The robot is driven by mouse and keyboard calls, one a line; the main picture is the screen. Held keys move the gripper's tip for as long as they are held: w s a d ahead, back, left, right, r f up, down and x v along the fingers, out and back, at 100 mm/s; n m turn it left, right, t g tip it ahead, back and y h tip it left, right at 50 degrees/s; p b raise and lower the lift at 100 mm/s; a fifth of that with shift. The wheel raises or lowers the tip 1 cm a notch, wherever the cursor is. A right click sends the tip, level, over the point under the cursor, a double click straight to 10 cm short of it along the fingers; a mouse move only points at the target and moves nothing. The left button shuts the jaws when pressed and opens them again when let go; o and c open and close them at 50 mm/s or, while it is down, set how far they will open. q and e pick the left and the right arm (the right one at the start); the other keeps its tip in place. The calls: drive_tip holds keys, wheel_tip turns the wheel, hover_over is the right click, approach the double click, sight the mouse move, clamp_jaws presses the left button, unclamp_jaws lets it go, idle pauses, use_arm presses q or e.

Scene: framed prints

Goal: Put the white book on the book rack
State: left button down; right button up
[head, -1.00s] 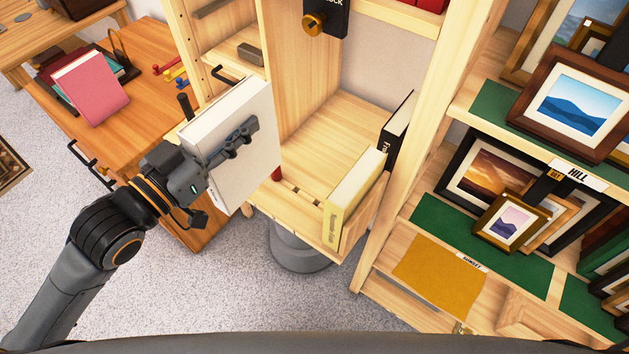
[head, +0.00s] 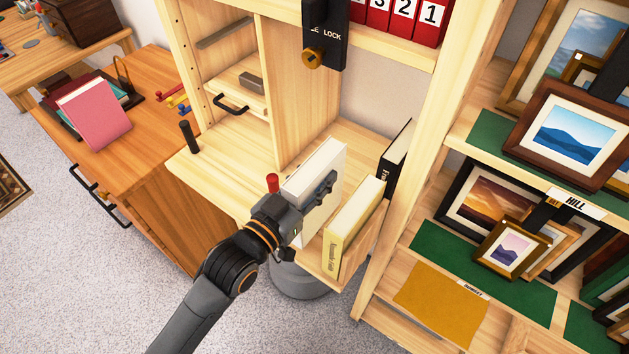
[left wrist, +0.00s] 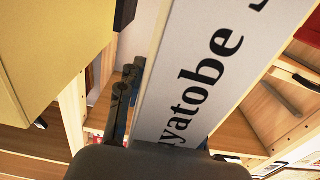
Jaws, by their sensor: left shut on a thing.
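My left gripper (head: 308,207) is shut on the white book (head: 322,172) and holds it upright over the wooden shelf, to the left of the yellow book (head: 348,232). In the left wrist view the white book's spine (left wrist: 200,75) with dark lettering fills the middle. The book rack, the open wooden shelf bay (head: 345,130), holds the yellow book and a black book (head: 397,148), both standing on its right side. I cannot tell whether the white book's bottom touches the shelf. My right gripper is not in view.
A black lock box (head: 330,35) hangs above. Framed prints fill the shelves on the right (head: 572,135). A desk with a pink book (head: 95,112) is at the left.

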use_arm(q)
drive_tip(key=shift+a+f, duration=0.1)
drive_tip(key=shift+f, duration=0.65)
drive_tip(key=shift+f, duration=0.1)
drive_tip(key=shift+f, duration=0.55)
drive_tip(key=c, duration=0.9)
unclamp_jaws()
drive_tip(key=shift+f, duration=0.1)
